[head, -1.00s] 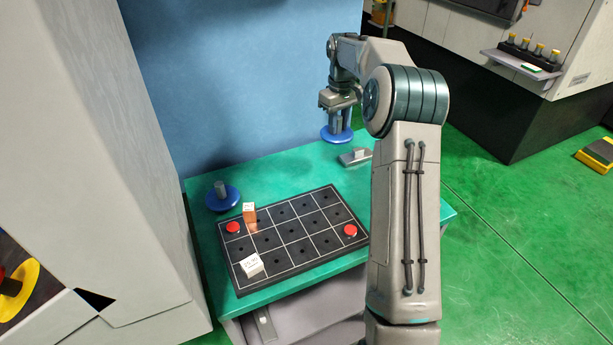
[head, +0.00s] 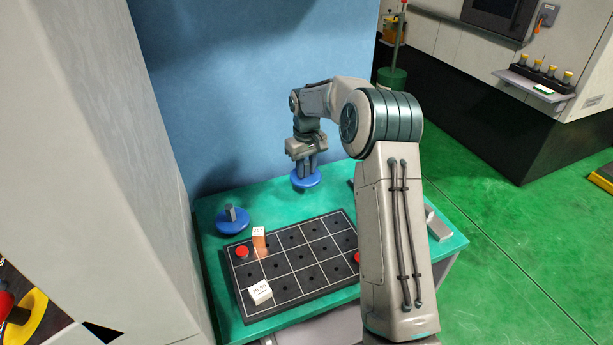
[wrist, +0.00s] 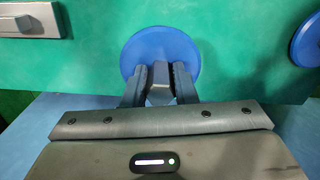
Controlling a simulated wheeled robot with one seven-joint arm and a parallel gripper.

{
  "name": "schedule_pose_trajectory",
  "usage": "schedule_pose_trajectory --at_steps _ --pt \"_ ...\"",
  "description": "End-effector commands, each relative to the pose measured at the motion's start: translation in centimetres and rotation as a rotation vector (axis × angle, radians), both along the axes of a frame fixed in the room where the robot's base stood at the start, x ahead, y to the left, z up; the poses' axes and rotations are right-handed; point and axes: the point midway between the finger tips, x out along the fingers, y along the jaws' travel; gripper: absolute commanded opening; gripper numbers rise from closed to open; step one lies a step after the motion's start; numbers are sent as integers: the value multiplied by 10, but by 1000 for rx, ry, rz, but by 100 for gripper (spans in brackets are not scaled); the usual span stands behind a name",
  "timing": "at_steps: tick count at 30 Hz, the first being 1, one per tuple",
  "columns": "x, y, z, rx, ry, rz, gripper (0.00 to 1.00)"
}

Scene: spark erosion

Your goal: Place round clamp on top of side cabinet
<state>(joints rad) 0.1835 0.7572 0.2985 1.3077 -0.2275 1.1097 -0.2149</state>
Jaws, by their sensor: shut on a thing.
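The round clamp is a blue disc (head: 306,181) with a grey post. My gripper (head: 307,165) is shut on that post, with the disc below the fingers. In the wrist view the blue disc (wrist: 160,42) lies under the shut fingers (wrist: 160,80), with the grey post between them. The clamp is over the back part of the side cabinet's green top (head: 268,195). I cannot tell whether it touches the top. A second blue disc with a grey post (head: 233,221) stands at the back left of the top; its edge shows in the wrist view (wrist: 308,40).
A black gridded plate (head: 305,257) covers the front middle of the top. It carries a copper block (head: 259,240), a white-topped block (head: 260,292) and red discs (head: 242,251). A grey metal piece (head: 437,227) lies at right. A blue wall (head: 230,100) rises behind.

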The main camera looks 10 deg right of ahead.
Motion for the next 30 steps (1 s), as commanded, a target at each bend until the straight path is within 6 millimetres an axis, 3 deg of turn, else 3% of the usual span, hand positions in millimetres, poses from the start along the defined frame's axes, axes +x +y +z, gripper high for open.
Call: schedule_pose_trajectory --at_steps 9,20,21,22,30 --pt "0 0 -36 0 0 1 0" --pt "0 0 -41 0 -2 1 0" --pt "0 -1 -41 0 0 1 36" --pt "0 -1 -41 0 0 0 44" --pt "0 -1 -40 0 0 0 47"
